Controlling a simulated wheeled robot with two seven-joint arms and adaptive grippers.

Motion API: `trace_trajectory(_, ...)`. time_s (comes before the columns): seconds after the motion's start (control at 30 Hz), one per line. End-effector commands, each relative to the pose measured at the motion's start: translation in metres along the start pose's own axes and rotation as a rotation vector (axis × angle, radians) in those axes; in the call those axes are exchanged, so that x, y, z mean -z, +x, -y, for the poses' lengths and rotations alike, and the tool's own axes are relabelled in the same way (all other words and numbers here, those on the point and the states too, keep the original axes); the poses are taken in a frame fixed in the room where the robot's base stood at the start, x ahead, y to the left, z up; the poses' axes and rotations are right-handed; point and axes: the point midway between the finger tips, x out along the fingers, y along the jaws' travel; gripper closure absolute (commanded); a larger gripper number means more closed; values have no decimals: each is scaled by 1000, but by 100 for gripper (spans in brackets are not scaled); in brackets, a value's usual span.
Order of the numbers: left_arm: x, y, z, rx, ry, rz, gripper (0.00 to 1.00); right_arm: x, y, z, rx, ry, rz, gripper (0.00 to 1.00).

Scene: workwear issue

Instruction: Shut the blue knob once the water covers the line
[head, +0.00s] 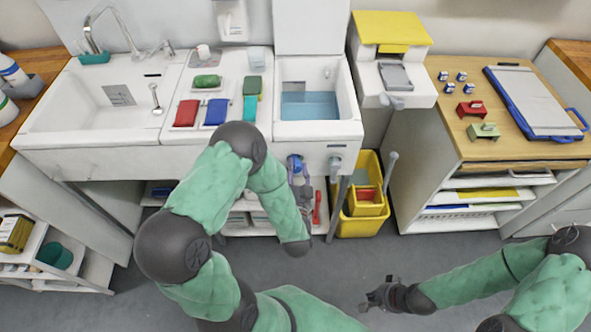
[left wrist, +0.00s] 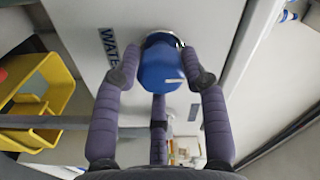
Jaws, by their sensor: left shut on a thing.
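The blue knob (head: 294,162) is on the front panel below the small basin (head: 345,108). In the left wrist view the blue knob (left wrist: 160,70) sits between the fingers of my left gripper (left wrist: 160,78), which is shut on it. A short white mark shows on its face. In the head view my left gripper (head: 299,176) is partly hidden by its arm. Blue water (head: 309,106) stands in the small basin; I cannot make out the line. My right gripper (head: 376,296) is open and empty above the floor at lower right.
A grey knob (head: 335,164) is right of the blue one. A yellow bin (head: 362,225) stands on the floor below. A large sink (head: 70,125) is at left, with coloured cloths (head: 216,112) between. A wooden-topped cabinet (head: 465,135) stands at right. The floor in front is clear.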

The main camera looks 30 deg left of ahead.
Motion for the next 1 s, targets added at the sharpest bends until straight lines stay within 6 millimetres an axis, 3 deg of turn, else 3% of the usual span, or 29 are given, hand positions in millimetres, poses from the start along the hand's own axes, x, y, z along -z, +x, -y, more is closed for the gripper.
trace_trajectory(0.6,-4,-1,-1,-5,47,10,90,0,0,0,0,0,0,100)
trace_trajectory(0.63,-4,-1,-1,-5,47,10,51,0,0,0,0,0,0,100)
trace_trajectory(0.7,-3,-1,-1,-4,47,9,34,0,0,0,0,0,0,100)
trace_trajectory(1.0,-1,0,0,-1,44,4,34,0,0,0,0,0,0,100)
